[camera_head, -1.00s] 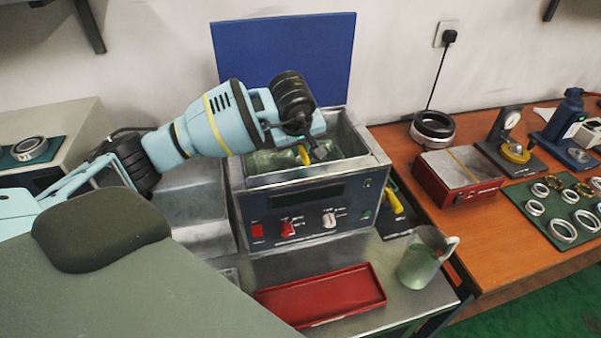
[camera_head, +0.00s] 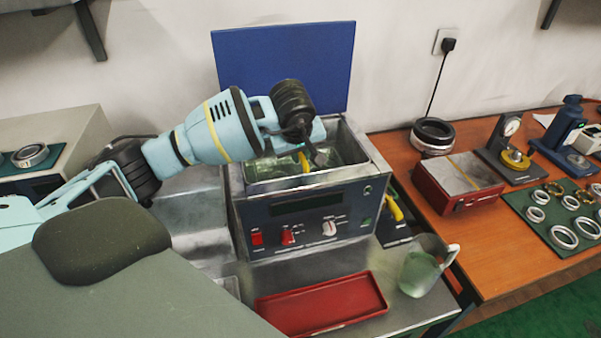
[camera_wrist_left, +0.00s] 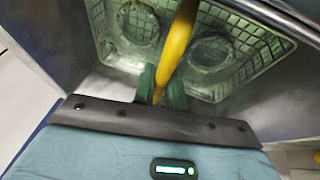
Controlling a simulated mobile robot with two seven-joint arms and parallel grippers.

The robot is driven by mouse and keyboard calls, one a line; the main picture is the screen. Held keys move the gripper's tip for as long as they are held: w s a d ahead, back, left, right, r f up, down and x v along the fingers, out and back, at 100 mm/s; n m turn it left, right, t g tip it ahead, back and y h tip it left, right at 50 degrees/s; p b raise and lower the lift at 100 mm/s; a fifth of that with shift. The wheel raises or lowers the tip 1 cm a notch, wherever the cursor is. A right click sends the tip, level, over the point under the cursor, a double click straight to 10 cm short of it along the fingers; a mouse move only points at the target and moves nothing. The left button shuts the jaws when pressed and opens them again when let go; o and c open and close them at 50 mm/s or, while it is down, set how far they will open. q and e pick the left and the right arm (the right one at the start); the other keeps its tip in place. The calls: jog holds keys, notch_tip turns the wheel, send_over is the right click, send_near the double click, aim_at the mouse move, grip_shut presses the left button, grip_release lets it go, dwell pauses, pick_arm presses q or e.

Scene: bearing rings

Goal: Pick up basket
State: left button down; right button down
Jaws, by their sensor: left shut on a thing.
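The basket (camera_head: 268,165) is a pale, greenish mesh tray inside the open metal tank of the cleaning machine. Its yellow handle (camera_head: 305,165) rises from it. My left gripper (camera_head: 311,158) reaches over the tank from the left and is shut on the handle. In the left wrist view, the gripper (camera_wrist_left: 162,88) has green fingers closed around the yellow handle (camera_wrist_left: 178,45). The basket floor (camera_wrist_left: 232,48) shows there with two round rings (camera_wrist_left: 211,52) lying in it. Part of the basket is hidden by the gripper and the tank's front wall. My right gripper is out of view.
The tank walls (camera_head: 372,150) surround the basket closely. A blue panel (camera_head: 285,60) stands behind. A red tray (camera_head: 322,303) and a glass jug (camera_head: 420,272) stand in front. At the right, a wooden table holds a red-sided box (camera_head: 457,180) and several rings on a green mat.

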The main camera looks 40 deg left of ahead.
pick_arm(q)
jog(key=shift+r, duration=0.2)
notch_tip(320, 180, up, 10)
jog(key=shift+f, duration=0.15)
dwell(1.4)
